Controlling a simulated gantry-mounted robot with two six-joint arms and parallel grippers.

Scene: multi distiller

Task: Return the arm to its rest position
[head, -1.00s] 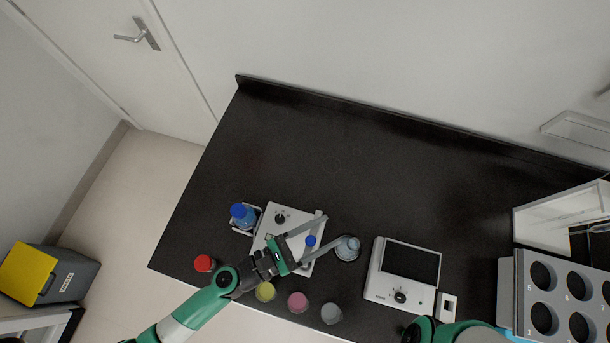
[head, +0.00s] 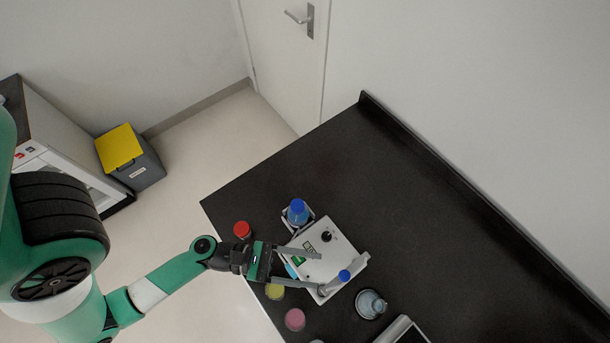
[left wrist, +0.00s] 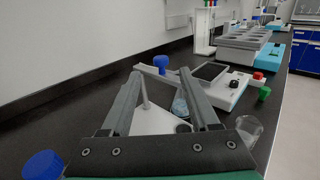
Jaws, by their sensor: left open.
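My left gripper (head: 322,274) is open and empty in the head view. Its two long grey fingers reach over the white stirrer-like device (head: 318,246), and their tips end just left of a small blue-capped item (head: 344,275) at the device's corner. In the left wrist view the fingers of my gripper (left wrist: 152,80) are spread, with nothing between them. The blue cap (left wrist: 160,62) shows past the tips. My left arm (head: 160,283) comes in from the lower left, still stretched over the bench edge. My right gripper is not in view.
On the black bench stand a blue-capped bottle (head: 298,212), a red-capped container (head: 242,230), yellow (head: 275,291) and pink (head: 295,319) containers and a glass flask (head: 370,304). A second device (head: 404,332) is cut off below. The bench's far part is clear.

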